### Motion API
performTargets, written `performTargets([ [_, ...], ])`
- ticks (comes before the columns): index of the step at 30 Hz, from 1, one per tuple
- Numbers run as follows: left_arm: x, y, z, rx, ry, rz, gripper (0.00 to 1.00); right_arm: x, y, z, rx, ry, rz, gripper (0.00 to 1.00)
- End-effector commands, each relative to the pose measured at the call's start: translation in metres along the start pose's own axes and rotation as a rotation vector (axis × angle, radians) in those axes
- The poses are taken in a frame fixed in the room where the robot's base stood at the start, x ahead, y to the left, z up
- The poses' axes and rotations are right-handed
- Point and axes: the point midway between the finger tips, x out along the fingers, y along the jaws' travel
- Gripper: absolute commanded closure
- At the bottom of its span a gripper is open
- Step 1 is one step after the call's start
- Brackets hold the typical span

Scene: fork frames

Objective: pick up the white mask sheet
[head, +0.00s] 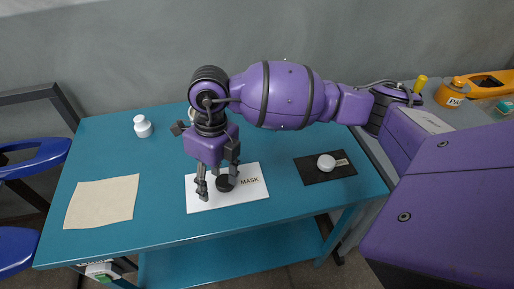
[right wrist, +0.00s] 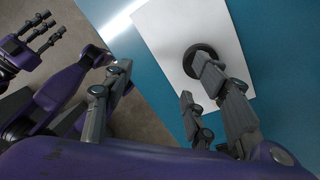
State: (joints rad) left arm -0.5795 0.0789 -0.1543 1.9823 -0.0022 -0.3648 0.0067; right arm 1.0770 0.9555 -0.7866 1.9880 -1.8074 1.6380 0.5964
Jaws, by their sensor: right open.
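The white mask sheet (head: 205,205) lies flat near the front middle of the teal table, with the printed word MASK on its right half. A dark round piece (head: 225,183) sits on it. My right gripper (head: 217,186) is open, pointing down over the sheet, with its fingers close around the dark piece. Whether they touch is unclear. In the right wrist view, the sheet (right wrist: 170,40) lies below the fingers, and one finger partly hides the dark round piece (right wrist: 190,63). My left gripper (right wrist: 40,30) shows only there, at the top left, with its fingers spread and empty.
On the teal table (head: 160,160), a beige sheet (head: 103,202) lies left and a white bottle (head: 142,126) stands at the back left. A black mat (head: 312,175) with a white round piece (head: 326,163) lies right.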

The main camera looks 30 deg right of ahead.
Motion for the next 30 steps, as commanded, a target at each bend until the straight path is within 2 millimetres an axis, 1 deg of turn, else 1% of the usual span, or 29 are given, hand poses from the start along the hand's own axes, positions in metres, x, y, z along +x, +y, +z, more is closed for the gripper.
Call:
performTargets([
  [1, 0.0, 0.0, 0.002, 0.001, -0.002, 0.0, 0.68, -0.011, -0.016, 0.004, 0.005, -0.006, -0.069, 0.48],
  [3, 0.0, 0.0, 0.002, 0.002, -0.002, 0.001, 0.68, -0.019, -0.03, 0.006, 0.014, -0.006, -0.131, 0.48],
  [6, 0.0, 0.001, 0.002, 0.002, -0.002, 0.002, 0.68, -0.018, -0.039, 0.007, 0.021, -0.006, -0.166, 0.48],
  [16, -0.001, 0.004, -0.002, 0.001, 0.0, 0.007, 0.68, 0.014, -0.043, 0.009, 0.021, -0.007, -0.163, 0.48],
  [21, -0.002, 0.006, -0.004, 0.0, 0.001, 0.011, 0.68, 0.04, -0.046, 0.01, 0.021, -0.007, -0.162, 0.48],
  [23, -0.002, 0.006, -0.004, 0.0, 0.0, 0.012, 0.68, 0.048, -0.048, 0.01, 0.021, -0.007, -0.163, 0.48],
  [25, -0.002, 0.007, -0.003, 0.0, -0.001, 0.013, 0.68, 0.051, -0.048, 0.011, 0.02, -0.009, -0.163, 0.48],
  [30, -0.002, 0.007, -0.002, 0.0, -0.004, 0.013, 0.68, 0.051, -0.048, 0.011, 0.019, -0.01, -0.163, 0.48],
])
